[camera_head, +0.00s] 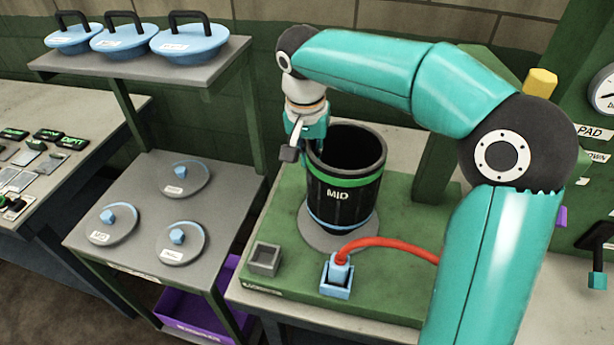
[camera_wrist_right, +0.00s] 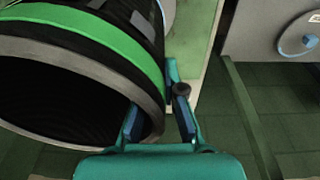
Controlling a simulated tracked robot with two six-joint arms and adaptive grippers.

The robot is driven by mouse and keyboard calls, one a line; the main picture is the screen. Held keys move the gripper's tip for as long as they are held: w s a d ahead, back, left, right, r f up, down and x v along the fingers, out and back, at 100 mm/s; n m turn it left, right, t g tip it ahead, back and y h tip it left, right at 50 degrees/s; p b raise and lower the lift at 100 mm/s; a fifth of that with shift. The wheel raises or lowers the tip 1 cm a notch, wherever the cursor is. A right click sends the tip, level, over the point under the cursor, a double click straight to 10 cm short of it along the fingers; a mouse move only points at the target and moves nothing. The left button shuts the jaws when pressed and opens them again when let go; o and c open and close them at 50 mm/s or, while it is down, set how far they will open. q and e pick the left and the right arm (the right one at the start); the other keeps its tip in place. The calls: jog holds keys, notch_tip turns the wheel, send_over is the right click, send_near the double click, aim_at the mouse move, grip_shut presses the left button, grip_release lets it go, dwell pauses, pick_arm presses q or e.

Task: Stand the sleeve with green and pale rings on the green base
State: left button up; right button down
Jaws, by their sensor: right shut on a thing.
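The black sleeve (camera_head: 345,195), marked MID, has a green ring near its top and a pale blue ring near its bottom. It is upright over the round grey plate (camera_head: 318,238) on the green base (camera_head: 395,255); I cannot tell whether its foot touches the plate. My right gripper (camera_head: 303,140) is at the left side of its rim. In the right wrist view the gripper (camera_wrist_right: 158,115) has the wall of the sleeve (camera_wrist_right: 110,30) between its fingers, and the dark open mouth shows at left. My left gripper is not in view.
A red hose (camera_head: 390,243) runs from a blue plug (camera_head: 338,272) at the base's front, beside a grey square socket (camera_head: 265,258). At left, a rack (camera_head: 130,250) holds grey lids below and blue handled lids (camera_head: 190,45) above. A gauge panel stands at far right.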

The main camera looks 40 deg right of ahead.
aim_at(308, 141)
jog(key=shift+f, duration=2.45)
jog(key=shift+f, duration=0.2)
jog(key=c, duration=1.3)
grip_release()
jog(key=shift+r, duration=0.15)
jog(key=r, duration=0.4)
jog(key=a+r, duration=0.1)
jog(key=r, duration=0.3)
jog(key=s+r, duration=0.1)
jog(key=r, duration=0.3)
jog(key=shift+a, duration=0.3)
jog(key=shift+f, duration=0.1)
